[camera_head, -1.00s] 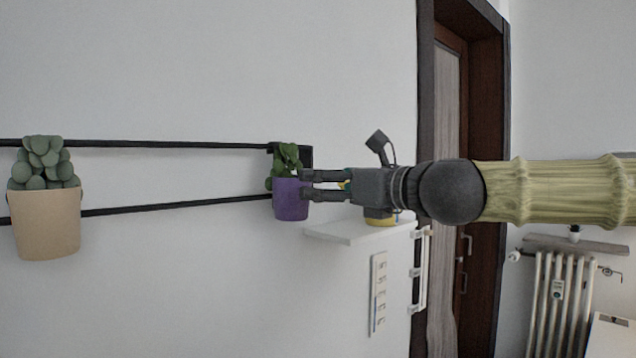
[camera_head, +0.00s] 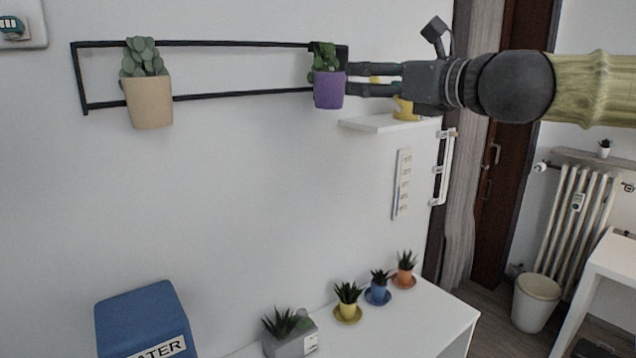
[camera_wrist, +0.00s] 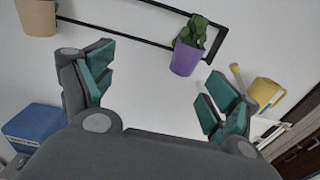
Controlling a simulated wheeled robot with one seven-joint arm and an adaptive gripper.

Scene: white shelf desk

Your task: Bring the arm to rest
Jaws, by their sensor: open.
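My gripper (camera_head: 376,80) is at the upper right of the head view, stretched out level toward the left. Its two fingers are apart with nothing between them. In the wrist view my gripper (camera_wrist: 158,85) also shows spread fingers with green pads. A purple pot (camera_head: 329,91) with a green plant hangs at the right end of the black wall rack (camera_head: 240,94), just left of the fingertips in the head view. The purple pot also shows beyond the fingers in the wrist view (camera_wrist: 185,58), apart from them.
A beige pot (camera_head: 149,102) hangs on the rack's left part. A small white wall shelf (camera_head: 380,124) with a yellow item (camera_head: 404,110) lies below my gripper. A white desk (camera_head: 420,315) below bears several small potted plants and a blue box (camera_head: 145,310).

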